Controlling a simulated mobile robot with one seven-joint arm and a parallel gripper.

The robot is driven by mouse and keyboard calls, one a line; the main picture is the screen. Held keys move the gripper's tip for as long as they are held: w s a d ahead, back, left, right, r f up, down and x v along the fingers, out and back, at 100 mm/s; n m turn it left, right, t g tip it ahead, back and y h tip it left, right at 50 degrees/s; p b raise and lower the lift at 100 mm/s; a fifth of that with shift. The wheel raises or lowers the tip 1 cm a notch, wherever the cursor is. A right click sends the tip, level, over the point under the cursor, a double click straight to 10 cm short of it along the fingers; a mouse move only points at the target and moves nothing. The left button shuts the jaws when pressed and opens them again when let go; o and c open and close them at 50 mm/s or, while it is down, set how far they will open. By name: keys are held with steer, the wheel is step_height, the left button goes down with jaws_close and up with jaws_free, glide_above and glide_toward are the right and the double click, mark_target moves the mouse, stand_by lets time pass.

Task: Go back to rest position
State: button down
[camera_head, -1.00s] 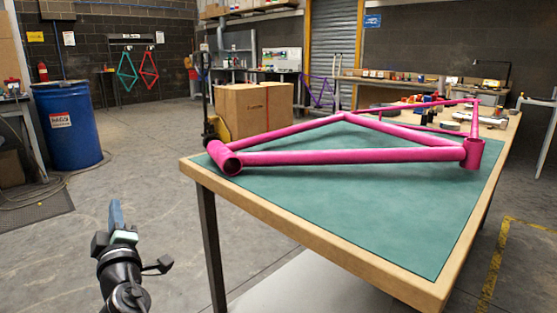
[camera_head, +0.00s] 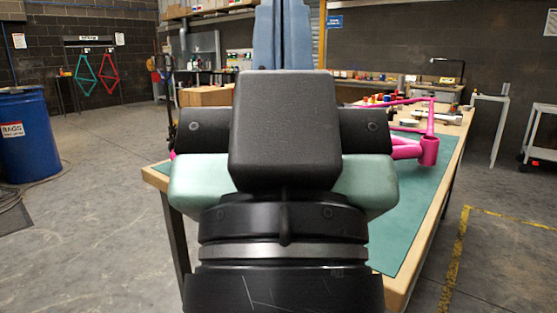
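My gripper (camera_head: 283,35) is large and close in the middle of the camera_head view, pointing up and away. Its blue fingers run together side by side with no gap showing, and nothing is seen between them; their tips are cut off by the top edge. The black and pale green gripper body and wrist stand in front of the workbench. The pink bicycle frame (camera_head: 429,150) lies on the workbench behind my gripper; only its right part and a sliver at the left show.
The workbench has a wooden rim (camera_head: 401,287) and green mat (camera_head: 418,205). A blue drum (camera_head: 27,150) stands at the far left. A cardboard box (camera_head: 205,96) is partly hidden behind my gripper. Floor is open at left; a yellow line (camera_head: 457,245) marks the floor at right.

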step_height(320, 180, up, 36)
steer(key=p, duration=3.4)
steer(key=shift+a, duration=0.2)
steer(key=shift+w, duration=0.1)
